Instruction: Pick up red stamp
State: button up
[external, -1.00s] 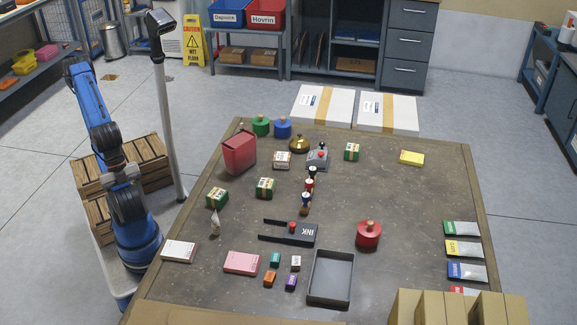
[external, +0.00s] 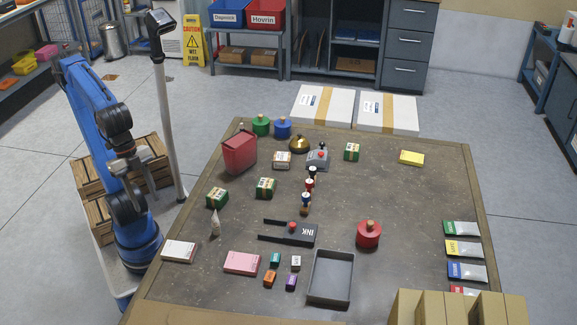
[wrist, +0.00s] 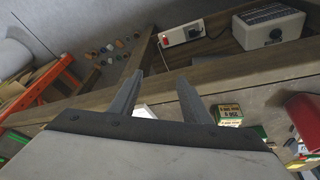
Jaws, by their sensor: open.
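A small red stamp (external: 310,186) with a dark top stands near the middle of the table in the external view, in a short row with a black stamp (external: 312,172) and a blue one (external: 305,202). It cannot be made out in the wrist view. My gripper (wrist: 158,95) is open and empty in the wrist view, its two fingers spread above the table's edge. In the external view the arm is folded left of the table, far from the stamps, and the fingertips are hard to make out.
A red bin (external: 239,153) and green boxes (external: 217,198) stand on the table's left part. The right-middle of the table is clear.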

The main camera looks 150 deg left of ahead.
jog(key=w+a+r+n+g, duration=0.1)
jog(key=w+a+r+n, duration=0.3)
jog(key=w+a+r, duration=0.65)
notch_tip(320, 180, up, 6)
jog(key=n+g, duration=0.3)
jog(key=n, duration=0.8)
send_over(310, 181)
jog(key=shift+h, duration=0.3)
jog(key=f, duration=1.1)
jog(key=shift+s+d+f, duration=0.2)
jog(key=shift+d, duration=0.1)
jog(key=shift+w+a+f, duration=0.1)
jog(key=shift+a+f, duration=0.05)
jog(key=shift+f, duration=1.2)
jog(key=shift+a+f, duration=0.1)
jog(key=shift+f, duration=1.2)
